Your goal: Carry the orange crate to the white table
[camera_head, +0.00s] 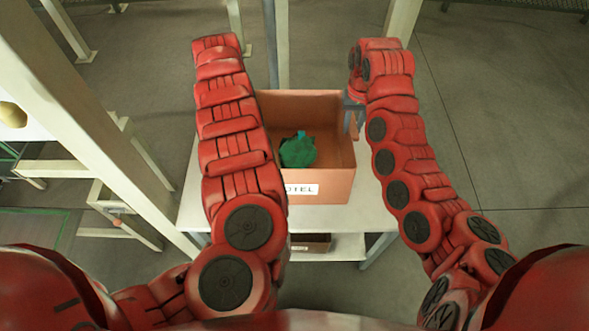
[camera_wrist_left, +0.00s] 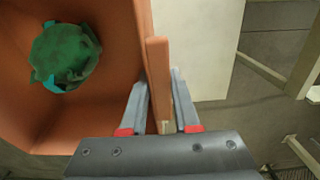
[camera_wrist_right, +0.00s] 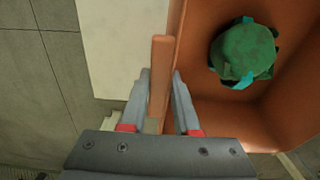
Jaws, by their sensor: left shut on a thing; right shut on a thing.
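The orange crate (camera_head: 335,185) is in the middle of the head view, upright, with a green bag (camera_head: 298,151) inside and a white label on its near wall. It is on or just above a white table top (camera_head: 372,212); I cannot tell whether it touches. My right gripper (camera_head: 353,107) is at the crate's right wall, and the right wrist view shows its fingers (camera_wrist_right: 160,78) shut on that wall. My left gripper is hidden behind my arm in the head view. The left wrist view shows its fingers (camera_wrist_left: 158,82) shut on the crate's opposite wall.
A lower shelf under the table top holds a brown box (camera_head: 311,243). A pale rack post (camera_head: 95,125) and shelving stand close at the left. Pale posts rise behind the crate. The grey floor (camera_head: 510,130) at the right is clear.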

